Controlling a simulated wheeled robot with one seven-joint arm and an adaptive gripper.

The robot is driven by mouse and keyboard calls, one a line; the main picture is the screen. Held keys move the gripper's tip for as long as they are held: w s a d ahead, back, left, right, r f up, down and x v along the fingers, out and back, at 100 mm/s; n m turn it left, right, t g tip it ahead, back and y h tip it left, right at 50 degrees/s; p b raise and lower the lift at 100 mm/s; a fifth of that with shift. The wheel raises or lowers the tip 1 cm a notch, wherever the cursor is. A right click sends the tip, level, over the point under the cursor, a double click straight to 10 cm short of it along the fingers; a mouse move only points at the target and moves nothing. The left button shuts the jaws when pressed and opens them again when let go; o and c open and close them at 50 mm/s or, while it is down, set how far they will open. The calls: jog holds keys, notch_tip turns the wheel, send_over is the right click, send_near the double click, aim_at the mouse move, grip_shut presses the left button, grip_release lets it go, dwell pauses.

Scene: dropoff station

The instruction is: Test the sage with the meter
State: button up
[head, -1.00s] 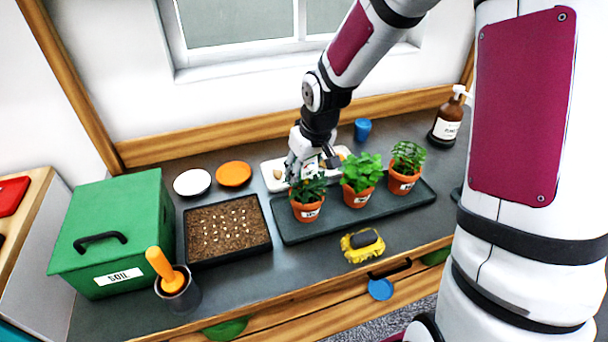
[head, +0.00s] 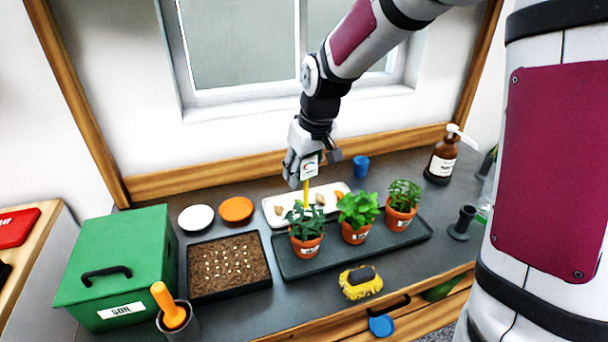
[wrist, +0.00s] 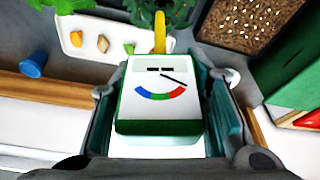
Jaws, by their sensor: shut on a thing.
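My gripper (head: 311,172) is shut on the meter (head: 309,163), a white-faced, green-edged box with a yellow probe pointing down. In the wrist view the meter (wrist: 160,95) shows a coloured arc and a dark needle leaning right. The probe (head: 306,193) is above the leftmost potted plant (head: 305,236); its lower end meets the leaves, and I cannot tell whether the tip is hidden among them. A middle plant (head: 357,217) and a right plant (head: 402,205) stand beside it in terracotta pots. The pot labels are too small to read, so I cannot tell which is the sage.
The pots stand on a dark tray (head: 345,252). Behind is a white tray (head: 272,213) with small items. A seed tray (head: 229,267), green soil box (head: 118,262), yellow brush-like object (head: 360,283), blue cup (head: 361,166) and brown pump bottle (head: 441,158) stand around.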

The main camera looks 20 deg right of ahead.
jog(key=shift+r+p, duration=1)
jog(key=shift+r, duration=1)
